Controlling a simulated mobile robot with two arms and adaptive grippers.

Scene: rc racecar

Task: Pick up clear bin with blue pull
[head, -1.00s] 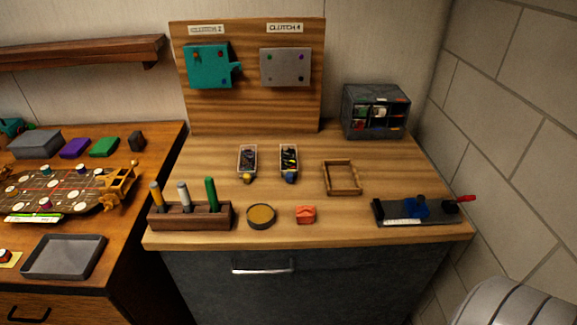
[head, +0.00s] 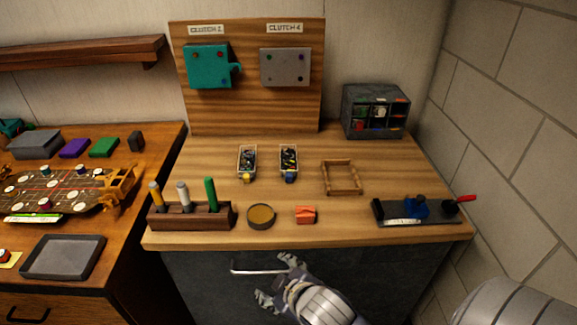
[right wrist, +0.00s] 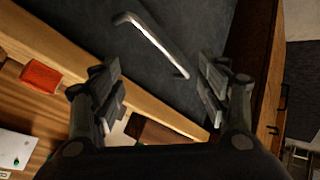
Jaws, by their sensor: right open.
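The clear bin with the blue pull (head: 289,161) stands on the wooden bench top (head: 400,165), with dark small parts inside. A similar clear bin with a yellow pull (head: 247,162) stands to its left. My right gripper (head: 276,280) is open and empty in front of the dark cabinet below the bench edge, near the drawer handle (head: 258,271). In the right wrist view its spread fingers (right wrist: 162,95) have nothing between them but the bench edge and cabinet front behind. The blue-pull bin cannot be made out there. My left gripper is not in view.
An orange block (head: 305,215), a round tin (head: 261,216) and a tool block (head: 190,216) line the front edge. A wooden frame (head: 342,177) lies right of the bins. A dark fixture (head: 420,211) and small-drawer cabinet (head: 375,110) stand farther right.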

